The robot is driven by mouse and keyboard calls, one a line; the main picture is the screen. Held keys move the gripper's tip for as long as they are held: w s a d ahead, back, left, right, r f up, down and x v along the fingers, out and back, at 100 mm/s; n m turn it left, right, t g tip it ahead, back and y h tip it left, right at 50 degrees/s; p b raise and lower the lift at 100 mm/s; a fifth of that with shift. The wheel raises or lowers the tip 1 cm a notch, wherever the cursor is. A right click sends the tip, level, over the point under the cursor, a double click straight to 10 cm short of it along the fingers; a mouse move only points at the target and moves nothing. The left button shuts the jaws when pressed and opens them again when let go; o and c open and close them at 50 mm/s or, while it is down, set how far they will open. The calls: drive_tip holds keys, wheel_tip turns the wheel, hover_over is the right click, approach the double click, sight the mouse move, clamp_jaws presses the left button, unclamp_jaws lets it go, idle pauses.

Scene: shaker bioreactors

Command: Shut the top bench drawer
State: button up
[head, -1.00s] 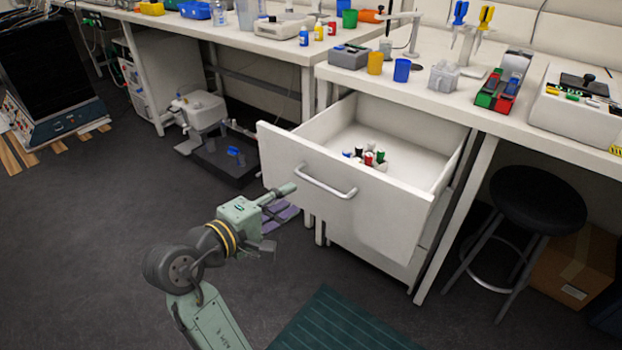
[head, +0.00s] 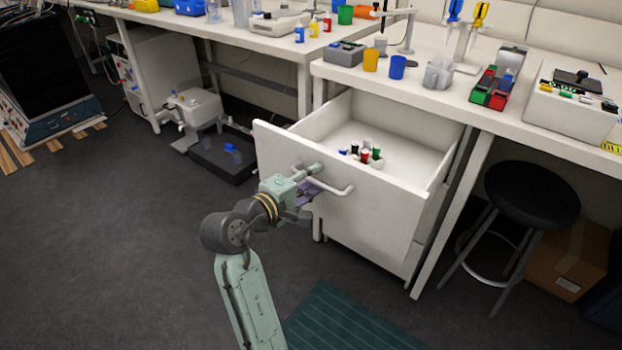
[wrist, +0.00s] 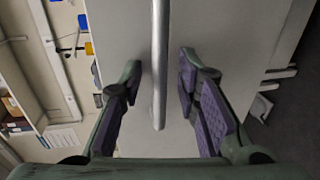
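The top bench drawer (head: 375,208) is white and stands pulled well out from under the bench in the head view. Its grey bar handle (head: 338,190) runs across the front. Several small colour-capped items (head: 366,153) lie inside the drawer. My gripper (head: 312,181) is at the left part of the handle. In the wrist view the handle bar (wrist: 159,60) lies between the two open fingers (wrist: 158,85), with gaps on both sides. The drawer front (wrist: 225,35) fills the background there.
A black stool (head: 532,200) stands to the right, with a cardboard box (head: 568,262) behind it. The white bench top (head: 440,100) above the drawer holds cups and racks. A green mat (head: 345,322) lies on the floor before the drawer. Open floor is to the left.

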clamp_jaws()
idle(0.7)
